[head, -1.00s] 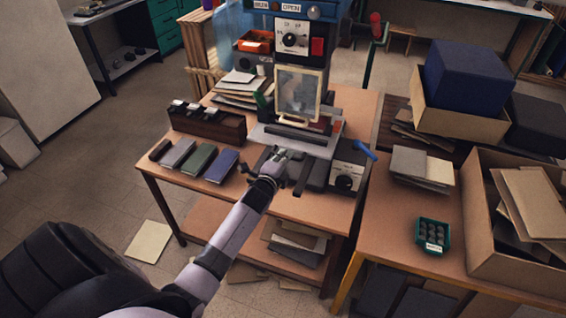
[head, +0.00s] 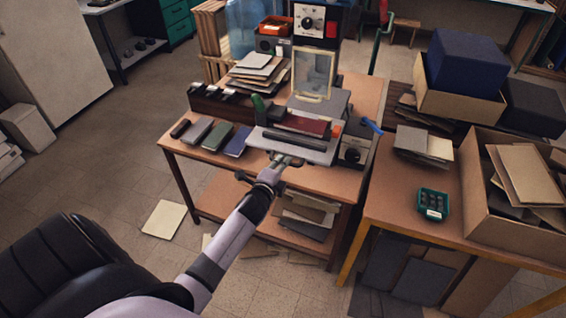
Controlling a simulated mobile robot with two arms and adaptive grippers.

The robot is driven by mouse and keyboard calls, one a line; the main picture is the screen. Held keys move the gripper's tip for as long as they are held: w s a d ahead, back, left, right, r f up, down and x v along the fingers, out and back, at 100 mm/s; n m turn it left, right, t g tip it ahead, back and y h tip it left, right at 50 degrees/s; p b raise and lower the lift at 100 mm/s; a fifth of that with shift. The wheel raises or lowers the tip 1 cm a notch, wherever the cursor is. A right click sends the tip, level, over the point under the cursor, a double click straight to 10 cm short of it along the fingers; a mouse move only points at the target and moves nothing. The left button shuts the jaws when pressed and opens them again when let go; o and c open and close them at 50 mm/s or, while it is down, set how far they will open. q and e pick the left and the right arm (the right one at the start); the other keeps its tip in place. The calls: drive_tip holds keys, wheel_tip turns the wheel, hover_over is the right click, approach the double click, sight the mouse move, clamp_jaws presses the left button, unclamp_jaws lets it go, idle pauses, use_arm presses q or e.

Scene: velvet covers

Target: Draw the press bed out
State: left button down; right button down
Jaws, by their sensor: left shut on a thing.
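The press stands on the wooden table in the middle, with a dial panel (head: 309,20) and a pale framed guard (head: 313,75). Its flat grey press bed (head: 318,154) sticks out toward me past the table's front part. A dark red cover (head: 302,125) and a dark bar (head: 294,138) lie on the bed. My left gripper (head: 280,165) is at the bed's front edge, shut on its handle; the handle is mostly hidden by the fingers. My right gripper is not in view.
Several small covers (head: 216,137) lie left of the bed, by a dark rack (head: 224,104). A control box (head: 354,153) with a blue lever (head: 371,125) stands to its right.

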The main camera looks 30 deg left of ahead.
use_arm(q)
drive_tip(key=shift+s+f, duration=0.15)
drive_tip(key=shift+f, duration=0.1)
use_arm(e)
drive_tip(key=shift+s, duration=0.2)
use_arm(q)
drive_tip(key=c, duration=2)
unclamp_jaws()
drive_tip(key=shift+s, duration=0.1)
drive_tip(key=o, duration=0.3)
drive_tip(key=shift+s+r, duration=0.1)
drive_tip(key=shift+r, duration=0.1)
drive_tip(key=shift+o, duration=0.2)
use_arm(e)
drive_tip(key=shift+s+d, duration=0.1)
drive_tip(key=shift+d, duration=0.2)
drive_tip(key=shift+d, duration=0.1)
use_arm(q)
drive_tip(key=v, duration=1.1)
drive_tip(key=shift+s+d, duration=0.15)
drive_tip(key=shift+s, duration=0.2)
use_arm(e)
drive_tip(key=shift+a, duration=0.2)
